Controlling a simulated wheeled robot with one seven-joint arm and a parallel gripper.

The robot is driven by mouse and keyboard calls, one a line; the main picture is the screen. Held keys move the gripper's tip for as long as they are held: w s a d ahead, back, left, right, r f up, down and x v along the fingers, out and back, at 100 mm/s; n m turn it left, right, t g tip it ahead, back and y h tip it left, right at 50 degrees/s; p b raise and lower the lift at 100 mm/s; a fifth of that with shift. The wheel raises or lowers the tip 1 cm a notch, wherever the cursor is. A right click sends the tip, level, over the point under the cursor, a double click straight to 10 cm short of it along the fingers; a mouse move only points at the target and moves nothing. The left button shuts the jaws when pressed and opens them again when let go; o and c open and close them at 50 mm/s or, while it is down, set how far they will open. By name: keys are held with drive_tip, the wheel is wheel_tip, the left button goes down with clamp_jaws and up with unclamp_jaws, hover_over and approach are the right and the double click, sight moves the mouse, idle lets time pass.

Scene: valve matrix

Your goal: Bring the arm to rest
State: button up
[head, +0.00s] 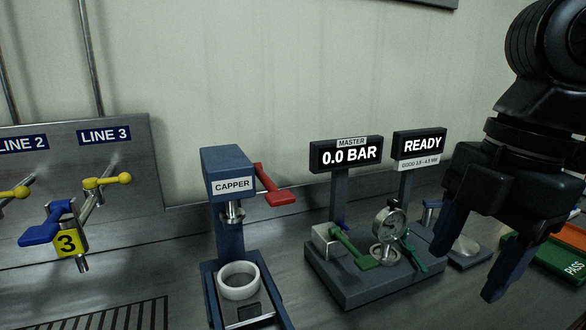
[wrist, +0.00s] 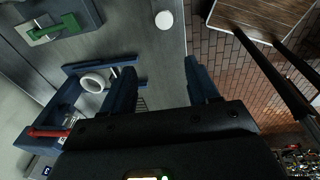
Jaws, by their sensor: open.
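My gripper (head: 473,258) is at the right of the head view, with its two blue fingers apart, pointing down and empty. It hangs in front of the bench, right of the gauge stand. In the wrist view my gripper (wrist: 160,92) shows both blue fingers spread with nothing between them. The capper, with its red lever and white ring, lies left of the fingers in that view. My dark arm links rise at the upper right of the head view.
The capper (head: 228,180) stands mid-bench. The gauge stand (head: 345,285) bears a dial gauge (head: 389,224) and displays reading 0.0 BAR (head: 348,155) and READY (head: 422,144). A green PASS tray (head: 560,262) is at right. Valve lines (head: 85,190) are on the left panel.

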drive_tip(key=w+a+r+m+t+y, duration=0.1)
drive_tip(key=w+a+m+t+y, duration=0.2)
drive_tip(key=a+y, duration=0.45)
drive_tip(key=w+a+r+m+t+y, duration=0.1)
drive_tip(key=a+m+t+y, duration=0.35)
drive_tip(key=a, duration=0.65)
drive_tip(key=s+d+f+m+t+h, duration=0.4)
drive_tip(key=s+d+f+m+h, duration=0.1)
drive_tip(key=f+m, duration=0.4)
drive_tip(key=s+d+f+m+t+h, duration=0.4)
drive_tip(key=s+d+f+m+t, duration=0.15)
drive_tip(key=f+m, duration=0.35)
drive_tip(key=s+d+f+n+g+h, duration=0.1)
drive_tip(key=s+d, duration=0.4)
drive_tip(key=s, duration=0.7)
drive_tip(key=s+d+f+n+g+h, duration=0.1)
drive_tip(key=s+d, duration=0.5)
drive_tip(key=s, duration=0.6)
wheel_tip(320, 180, down, 3)
drive_tip(key=n+h, duration=0.1)
drive_tip(key=h, duration=0.1)
drive_tip(key=shift+f+g+h, duration=0.15)
drive_tip(key=shift+g+h, duration=0.15)
drive_tip(key=shift+g, duration=0.1)
drive_tip(key=shift+c, duration=0.4)
